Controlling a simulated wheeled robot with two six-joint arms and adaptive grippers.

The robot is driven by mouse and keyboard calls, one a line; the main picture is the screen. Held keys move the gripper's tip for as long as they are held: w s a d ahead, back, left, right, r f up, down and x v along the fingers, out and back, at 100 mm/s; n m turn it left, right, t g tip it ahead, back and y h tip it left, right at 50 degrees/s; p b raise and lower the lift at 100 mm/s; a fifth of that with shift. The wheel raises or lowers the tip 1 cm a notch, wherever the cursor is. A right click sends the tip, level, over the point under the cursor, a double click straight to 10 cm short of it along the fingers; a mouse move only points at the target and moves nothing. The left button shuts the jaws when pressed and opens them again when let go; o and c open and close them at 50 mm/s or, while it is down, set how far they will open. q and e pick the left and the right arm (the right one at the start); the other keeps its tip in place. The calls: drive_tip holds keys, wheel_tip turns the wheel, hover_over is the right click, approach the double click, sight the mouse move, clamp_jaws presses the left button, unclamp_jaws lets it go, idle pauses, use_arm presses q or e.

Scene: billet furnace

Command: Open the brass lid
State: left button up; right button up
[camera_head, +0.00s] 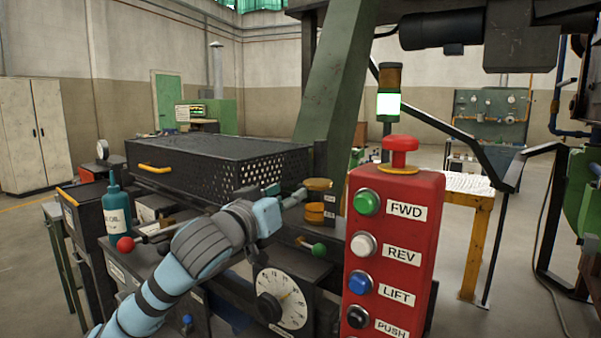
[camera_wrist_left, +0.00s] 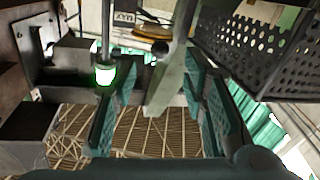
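The brass lid (camera_head: 318,184) is a small round disc tilted up over a brass cup (camera_head: 315,212), right of the perforated black cover. My left gripper (camera_head: 292,198) reaches in from the left, with its tip just beside the lid and cup. Whether it touches them I cannot tell. In the left wrist view, the teal fingers (camera_wrist_left: 160,85) stand apart, with a grey-green bar seen between them. A yellow brass rim (camera_wrist_left: 152,31) shows beyond the fingertips, partly hidden by dark parts. My right gripper is out of view.
A perforated black cover (camera_head: 220,160) stands behind my left arm. A red button box (camera_head: 394,260) is close on the right. A green knob (camera_head: 319,249) and a white dial (camera_head: 282,298) are below the gripper. A teal oil bottle (camera_head: 116,208) stands at left.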

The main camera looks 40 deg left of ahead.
sight(312, 184)
use_arm(q)
drive_tip(key=x, duration=0.7)
drive_tip(key=shift+w+f+p, duration=0.15)
drive_tip(key=shift+p, duration=0.25)
drive_tip(key=shift+c, duration=0.6)
clamp_jaws()
